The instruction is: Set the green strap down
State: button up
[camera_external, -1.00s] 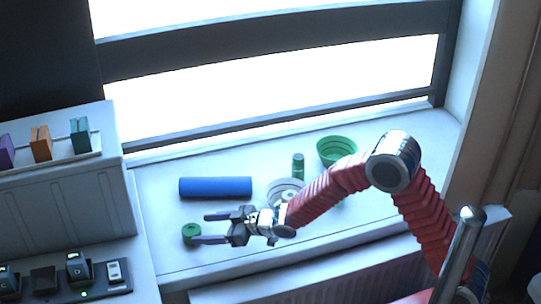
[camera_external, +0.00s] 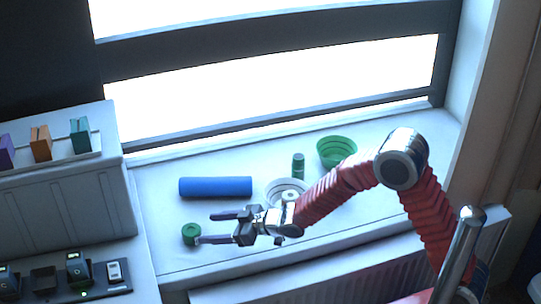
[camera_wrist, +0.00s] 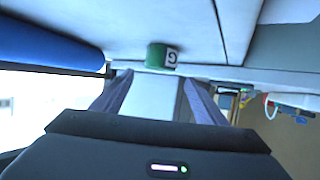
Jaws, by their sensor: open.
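The green strap (camera_external: 191,234) is a small rolled green cylinder standing on the white window sill, near its left front part. It also shows in the wrist view (camera_wrist: 158,56), with a white label marked G, beyond my fingertips. My gripper (camera_external: 206,229) is open and empty, just right of the strap, its fingers pointing left. The lower fingertip is close to the strap's right side; I cannot tell if they touch. In the wrist view both fingers of my gripper (camera_wrist: 157,82) are spread with nothing between them.
A blue roll (camera_external: 215,187) lies behind my gripper. A green bowl (camera_external: 337,150), a small green cylinder (camera_external: 298,166) and a pale round dish (camera_external: 276,185) stand further right. A cabinet (camera_external: 65,195) stands at left. The sill between cabinet and strap is clear.

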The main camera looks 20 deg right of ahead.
jog(key=w+d+r+m+t+h, duration=0.15)
jog(key=d+r, duration=0.25)
jog(key=d, duration=0.6)
jog(key=d+r+m+h, duration=0.25)
jog(key=d+r, duration=0.25)
jog(key=d, duration=0.5)
jog(key=w+d+r+m+h, duration=0.1)
jog(key=d+r+m+h, duration=0.2)
jog(key=d, duration=0.7)
jog(key=s+d+r+m+g+h, duration=0.3)
jog(key=s+d+m+h, duration=0.1)
jog(key=s+d, duration=1.7)
jog(key=s, duration=0.3)
jog(key=shift+s+d, duration=0.25)
jog(key=shift+d, duration=0.15)
jog(key=shift+g, duration=0.25)
